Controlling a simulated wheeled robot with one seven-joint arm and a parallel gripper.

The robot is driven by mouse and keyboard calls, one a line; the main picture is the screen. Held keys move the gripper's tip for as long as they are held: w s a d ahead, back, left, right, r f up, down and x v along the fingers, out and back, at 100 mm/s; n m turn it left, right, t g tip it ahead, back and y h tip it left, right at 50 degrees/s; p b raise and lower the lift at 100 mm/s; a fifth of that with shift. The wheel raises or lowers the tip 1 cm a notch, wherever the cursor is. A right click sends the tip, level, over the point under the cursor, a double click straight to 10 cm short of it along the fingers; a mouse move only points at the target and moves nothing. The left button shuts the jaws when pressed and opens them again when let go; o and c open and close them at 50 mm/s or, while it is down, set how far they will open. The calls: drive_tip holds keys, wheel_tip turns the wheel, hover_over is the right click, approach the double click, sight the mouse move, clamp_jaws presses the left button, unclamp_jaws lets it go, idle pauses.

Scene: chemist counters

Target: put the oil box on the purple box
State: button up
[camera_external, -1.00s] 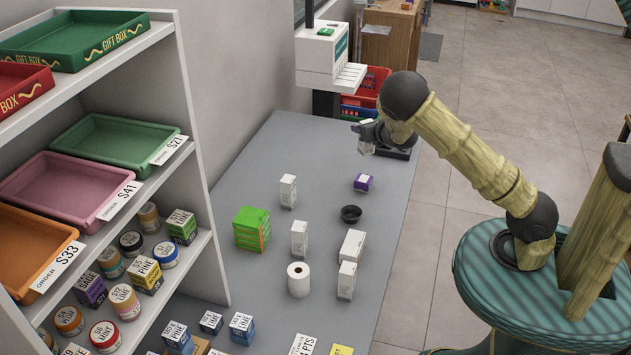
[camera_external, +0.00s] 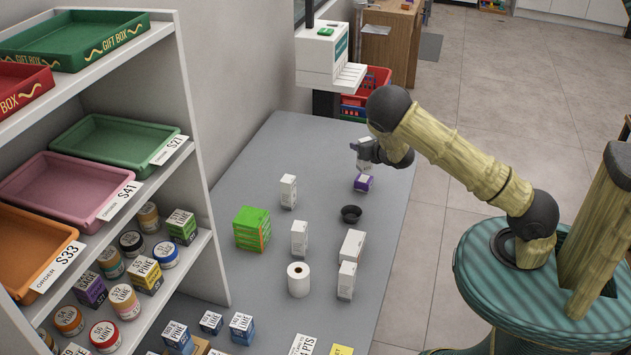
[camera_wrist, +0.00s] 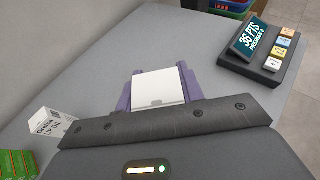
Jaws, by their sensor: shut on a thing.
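My gripper (camera_external: 365,155) is shut on a small white box, held just above the purple box (camera_external: 363,183) on the grey counter. The held white box (camera_wrist: 158,90) fills the middle of the wrist view, its print unreadable there, with purplish parts at both sides; I cannot tell if these are fingers or the purple box. Whether the held box touches the purple box is unclear. Another white box, whose label seems to read "LIP OIL" (camera_wrist: 52,124), stands at the left in the wrist view.
A points display with buttons (camera_wrist: 262,50) is at the right in the wrist view. A shelf with trays stands at the left.

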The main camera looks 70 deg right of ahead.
drive_tip(key=shift+f, duration=1.75)
drive_tip(key=shift+f, duration=0.1)
drive_tip(key=shift+f, duration=0.15)
drive_tip(key=o, duration=1)
drive_tip(key=shift+r, duration=0.3)
drive_tip(key=b+v, duration=0.1)
drive_tip(key=v, duration=1.1)
drive_tip(key=shift+b, duration=0.4)
